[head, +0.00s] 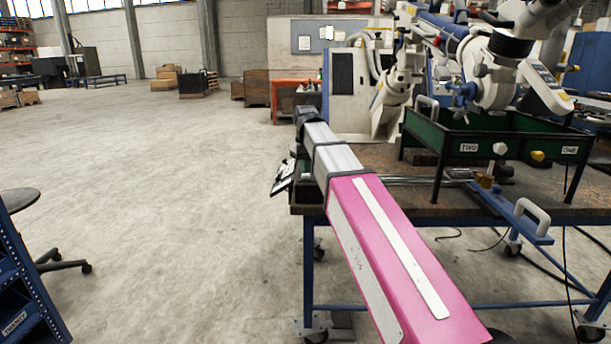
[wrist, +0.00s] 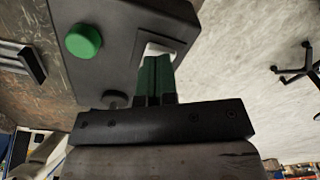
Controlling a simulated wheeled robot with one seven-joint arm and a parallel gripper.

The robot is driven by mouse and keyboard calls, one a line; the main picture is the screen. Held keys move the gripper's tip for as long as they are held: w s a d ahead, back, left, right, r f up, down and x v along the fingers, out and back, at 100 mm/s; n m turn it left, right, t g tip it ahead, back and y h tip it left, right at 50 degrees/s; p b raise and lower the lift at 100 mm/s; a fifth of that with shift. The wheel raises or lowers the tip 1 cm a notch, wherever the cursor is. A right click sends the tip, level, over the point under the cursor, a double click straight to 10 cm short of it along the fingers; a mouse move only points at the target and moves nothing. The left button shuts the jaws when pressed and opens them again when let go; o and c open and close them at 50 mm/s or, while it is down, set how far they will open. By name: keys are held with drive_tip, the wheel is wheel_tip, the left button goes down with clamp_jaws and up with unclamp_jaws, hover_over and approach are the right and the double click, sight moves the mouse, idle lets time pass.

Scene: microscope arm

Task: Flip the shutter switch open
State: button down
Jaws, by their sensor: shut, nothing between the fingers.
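In the wrist view a dark grey box (wrist: 110,55) fills the upper middle. It carries a round green button (wrist: 83,41) and a dark knob (wrist: 115,99). A pale switch (wrist: 160,48) sits in a darker panel on the box. My gripper (wrist: 157,60) is shut and empty, its green fingers together. Their tips are right at the switch and cover part of it. I cannot tell whether they touch it. In the head view my arm reaches toward the table's left end, and the switch cannot be made out there.
A worn brown table (head: 400,205) stands at the right on wheeled blue legs. It carries a green tray (head: 440,143) and a white microscope arm (head: 495,80) above it. A blue bar with a pale handle (head: 533,213) juts at the front. The floor to the left is mostly clear.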

drive_tip(key=shift+f, duration=0.65)
idle(0.4)
drive_tip(key=shift+r, duration=3.55)
